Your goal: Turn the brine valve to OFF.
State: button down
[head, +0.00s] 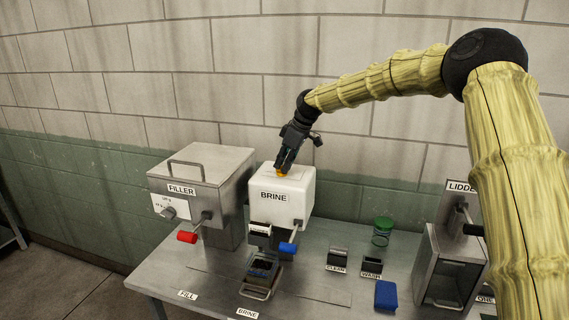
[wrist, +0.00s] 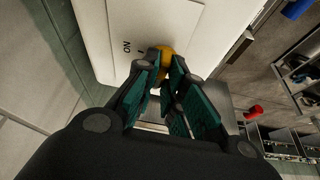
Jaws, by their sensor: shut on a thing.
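The white BRINE box (head: 300,202) stands on the metal table, and its top also shows in the wrist view (wrist: 100,65). The brine valve is a small yellow knob (head: 282,173) on the box's top. In the wrist view the knob (wrist: 166,50) sits between my fingertips, beside a printed ON and a short mark. My gripper (head: 281,168) comes down from above and is shut on the knob, and its fingers (wrist: 164,64) hide part of it. No OFF label is readable, and I cannot tell exactly where the knob points.
The FILLER box (head: 198,184) with a red-handled lever (head: 187,237) stands at left. A blue-handled lever (head: 288,247) juts from the BRINE box's front. A green jar (head: 382,231), a blue block (head: 386,295) and the LIDDER machine (head: 450,262) are at right. The wall is close behind.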

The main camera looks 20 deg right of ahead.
jog(key=shift+s+f, duration=0.15)
jog(key=shift+f, duration=0.2)
jog(key=c, duration=1.5)
grip_release()
jog(key=shift+w+a+r, duration=0.1)
jog(key=shift+w, duration=0.15)
jog(key=v, duration=1.2)
